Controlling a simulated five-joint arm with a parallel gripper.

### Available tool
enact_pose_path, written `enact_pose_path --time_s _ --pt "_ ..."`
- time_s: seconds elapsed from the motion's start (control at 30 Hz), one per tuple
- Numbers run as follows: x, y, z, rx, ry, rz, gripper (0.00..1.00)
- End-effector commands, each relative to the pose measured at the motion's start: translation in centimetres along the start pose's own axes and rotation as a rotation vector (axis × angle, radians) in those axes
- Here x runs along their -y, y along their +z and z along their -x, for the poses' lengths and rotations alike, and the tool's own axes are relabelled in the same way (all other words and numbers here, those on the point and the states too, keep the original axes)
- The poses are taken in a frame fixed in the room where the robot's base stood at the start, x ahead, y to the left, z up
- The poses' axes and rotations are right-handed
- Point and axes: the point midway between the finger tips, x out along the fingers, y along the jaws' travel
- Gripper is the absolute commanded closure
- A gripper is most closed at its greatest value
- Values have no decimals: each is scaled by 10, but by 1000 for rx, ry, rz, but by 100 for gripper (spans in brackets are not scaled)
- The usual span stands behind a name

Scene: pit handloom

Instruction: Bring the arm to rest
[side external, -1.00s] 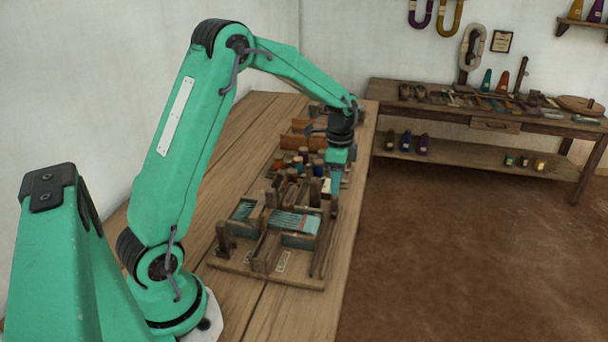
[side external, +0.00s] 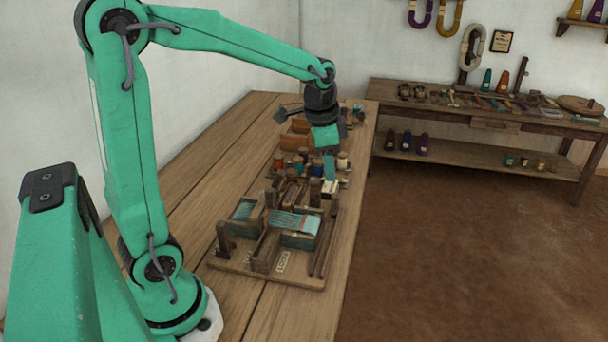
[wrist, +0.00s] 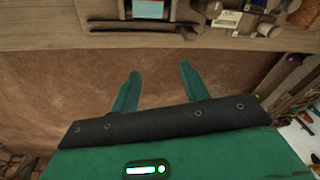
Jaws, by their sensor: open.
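My gripper (side external: 329,168) hangs at the end of the green arm, over the back part of the wooden workbench (side external: 190,215) in the side view. It points down, above the row of thread spools. In the wrist view my gripper (wrist: 157,88) shows two green fingers spread apart with nothing between them. Behind the fingers in that view are the brown floor and the bench edge (wrist: 60,38). A small wooden loom with blue-green threads (side external: 296,222) sits on the bench, nearer the camera than my gripper. The gap between fingertips and spools is hard to judge.
Several spools (side external: 305,156) and orange-brown boxes (side external: 293,141) stand behind the loom. A side table (side external: 440,112) with tools and cones is against the back wall. The bench's left side is bare, and open floor (side external: 450,250) lies to the right.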

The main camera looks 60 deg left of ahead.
Motion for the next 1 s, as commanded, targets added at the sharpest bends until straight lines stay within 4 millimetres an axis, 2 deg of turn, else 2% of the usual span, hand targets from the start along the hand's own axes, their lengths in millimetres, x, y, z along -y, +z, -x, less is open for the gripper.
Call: enact_pose_path --time_s 0.2,0.5,0.73,1.0 --pt "-31 18 30 -61 -31 102 55" --pt "-71 48 58 -150 -54 246 55" --pt "-99 74 68 -223 -58 356 55" --pt "-123 98 70 -291 -49 461 55"
